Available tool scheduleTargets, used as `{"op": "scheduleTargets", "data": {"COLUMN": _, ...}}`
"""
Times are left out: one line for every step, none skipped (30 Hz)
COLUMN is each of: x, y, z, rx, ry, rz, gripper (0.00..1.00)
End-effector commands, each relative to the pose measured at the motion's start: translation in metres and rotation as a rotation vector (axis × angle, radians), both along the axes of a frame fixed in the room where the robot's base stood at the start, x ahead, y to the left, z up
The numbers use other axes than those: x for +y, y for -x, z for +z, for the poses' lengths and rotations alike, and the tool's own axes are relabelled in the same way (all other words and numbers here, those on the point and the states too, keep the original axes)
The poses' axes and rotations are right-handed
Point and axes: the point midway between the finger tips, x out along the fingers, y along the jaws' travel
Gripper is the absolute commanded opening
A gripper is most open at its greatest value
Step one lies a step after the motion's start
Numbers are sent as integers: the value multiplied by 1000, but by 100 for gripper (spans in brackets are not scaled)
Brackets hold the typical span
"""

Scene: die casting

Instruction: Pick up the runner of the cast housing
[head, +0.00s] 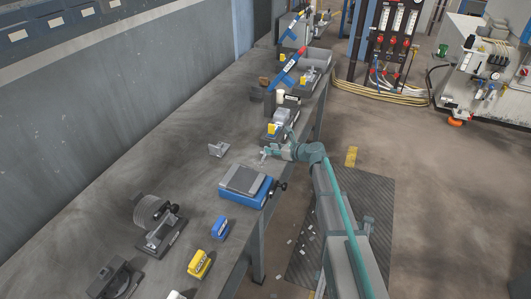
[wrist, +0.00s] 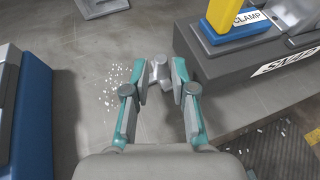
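My gripper (head: 270,152) is low over the table's right edge in the head view. In the wrist view its two teal and grey fingers (wrist: 160,80) stand apart, one on each side of a small grey metal piece (wrist: 160,72), which looks like the runner. The piece fills most of the gap; I cannot tell whether the fingers press on it or whether it is lifted. A grey cast part (head: 218,149), which looks like the housing, lies on the table to the left of my gripper. Part of a grey object shows at the wrist view's top edge (wrist: 100,6).
A dark fixture with a yellow and blue clamp (wrist: 238,22) stands right of my fingers. A blue-based block (head: 245,185) stands on the near side. White flecks (wrist: 120,88) lie on the table left of my fingers. The table edge is close on the right.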

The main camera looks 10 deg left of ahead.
Motion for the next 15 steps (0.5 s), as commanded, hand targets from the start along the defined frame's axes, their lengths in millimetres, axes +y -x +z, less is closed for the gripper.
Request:
{"op": "scheduleTargets", "data": {"x": 6, "y": -6, "z": 0, "rx": 1, "ry": 0, "rz": 2, "gripper": 25}}
{"op": "scheduleTargets", "data": {"x": 9, "y": -9, "z": -1, "rx": 2, "ry": 0, "rz": 3, "gripper": 25}}
{"op": "scheduleTargets", "data": {"x": 14, "y": -12, "z": -4, "rx": 1, "ry": 1, "rz": 3, "gripper": 25}}
{"op": "scheduleTargets", "data": {"x": 17, "y": -14, "z": -6, "rx": 1, "ry": 1, "rz": 3, "gripper": 25}}
{"op": "scheduleTargets", "data": {"x": 20, "y": -16, "z": -8, "rx": 1, "ry": 1, "rz": 3, "gripper": 25}}
{"op": "scheduleTargets", "data": {"x": 23, "y": -19, "z": -10, "rx": 0, "ry": 1, "rz": 2, "gripper": 25}}
{"op": "scheduleTargets", "data": {"x": 26, "y": -20, "z": -12, "rx": 0, "ry": 1, "rz": 2, "gripper": 25}}
{"op": "scheduleTargets", "data": {"x": 28, "y": -21, "z": -13, "rx": 1, "ry": 0, "rz": 2, "gripper": 25}}
{"op": "scheduleTargets", "data": {"x": 29, "y": -22, "z": -14, "rx": 1, "ry": 0, "rz": 2, "gripper": 25}}
{"op": "scheduleTargets", "data": {"x": 30, "y": -22, "z": -14, "rx": 0, "ry": 0, "rz": 2, "gripper": 25}}
{"op": "scheduleTargets", "data": {"x": 30, "y": -22, "z": -15, "rx": 0, "ry": 0, "rz": 1, "gripper": 25}}
{"op": "scheduleTargets", "data": {"x": 31, "y": -22, "z": -15, "rx": 0, "ry": 0, "rz": 1, "gripper": 25}}
{"op": "scheduleTargets", "data": {"x": 30, "y": -22, "z": -15, "rx": 0, "ry": 0, "rz": 1, "gripper": 25}}
{"op": "scheduleTargets", "data": {"x": 30, "y": -22, "z": -15, "rx": 0, "ry": 0, "rz": 1, "gripper": 25}}
{"op": "scheduleTargets", "data": {"x": 30, "y": -22, "z": -15, "rx": 0, "ry": 0, "rz": 1, "gripper": 25}}
